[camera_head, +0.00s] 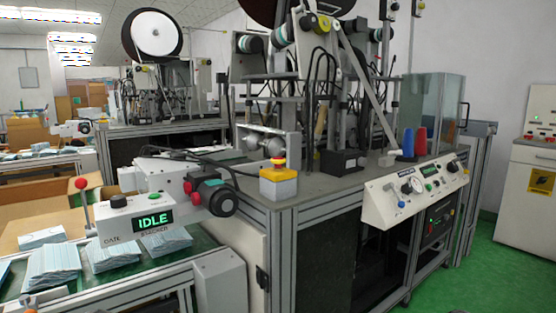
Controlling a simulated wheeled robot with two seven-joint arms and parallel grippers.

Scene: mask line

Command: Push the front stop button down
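A stop button stands at the near corner of the grey machine table (240,188). It has a red cap (278,161) on a yellow box (279,174) with a grey base. The cap looks raised above the box. I cannot tell from here whether it is pressed. Nothing is touching it. Neither of my grippers can be made out in the head view.
A white sloping control panel (415,190) with knobs is on the table's right front. Green floor (480,275) is clear at right.

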